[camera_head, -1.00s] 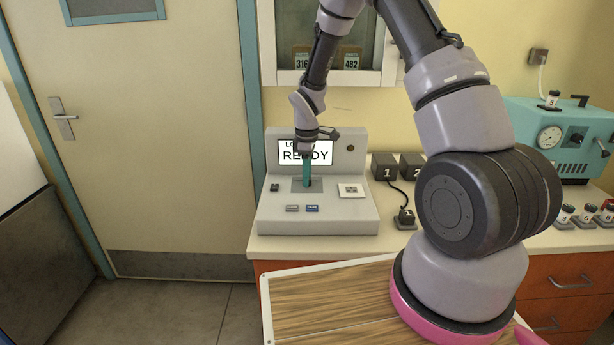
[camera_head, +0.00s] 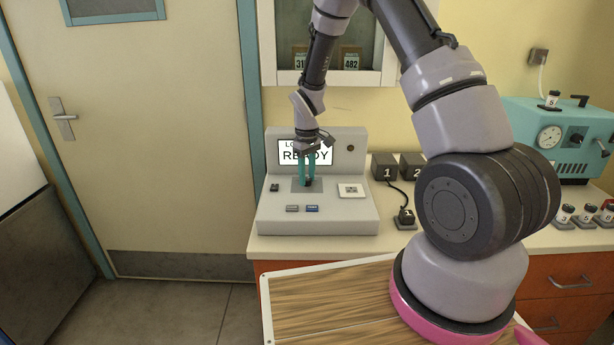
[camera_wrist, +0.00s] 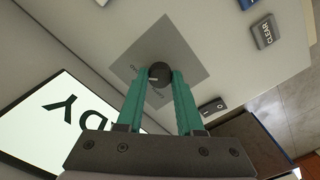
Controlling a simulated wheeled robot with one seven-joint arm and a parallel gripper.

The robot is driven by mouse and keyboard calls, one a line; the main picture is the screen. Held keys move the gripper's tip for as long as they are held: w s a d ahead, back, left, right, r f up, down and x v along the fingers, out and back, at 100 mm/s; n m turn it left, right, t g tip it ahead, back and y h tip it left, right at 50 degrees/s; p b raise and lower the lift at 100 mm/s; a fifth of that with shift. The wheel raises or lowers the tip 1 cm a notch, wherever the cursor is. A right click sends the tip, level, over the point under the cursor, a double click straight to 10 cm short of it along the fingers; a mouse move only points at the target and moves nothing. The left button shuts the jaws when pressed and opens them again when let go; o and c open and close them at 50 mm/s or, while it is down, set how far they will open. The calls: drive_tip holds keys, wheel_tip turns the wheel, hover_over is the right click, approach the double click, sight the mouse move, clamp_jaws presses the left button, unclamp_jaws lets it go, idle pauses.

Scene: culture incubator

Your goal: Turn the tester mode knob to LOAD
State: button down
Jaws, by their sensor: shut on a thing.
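The tester (camera_head: 340,212) is a pale grey console on the counter, with a lit screen (camera_head: 325,152) reading READY. Its mode knob (camera_wrist: 158,72) is small, round and dark with a pale mark, on a darker grey square plate (camera_wrist: 165,48). Small labels on the plate are too small to read with certainty. My gripper (camera_wrist: 159,78) points down at the plate, and its two teal fingers are shut on the knob from both sides. In the head view my gripper (camera_head: 307,182) hides part of the screen and most of the knob.
A CLEAR button (camera_wrist: 264,31) and a rocker switch (camera_wrist: 213,107) sit near the knob plate. Dark numbered blocks (camera_head: 385,166) and a cabled piece (camera_head: 405,217) stand right of the tester. A teal machine (camera_head: 560,135) is farther right. A cabinet (camera_head: 340,75) hangs above.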

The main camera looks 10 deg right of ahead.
sight(307, 179)
idle(0.4)
drive_tip(key=c, duration=0.5)
unclamp_jaws()
drive_tip(key=shift+c, duration=0.2)
wheel_tip(307, 179, up, 11)
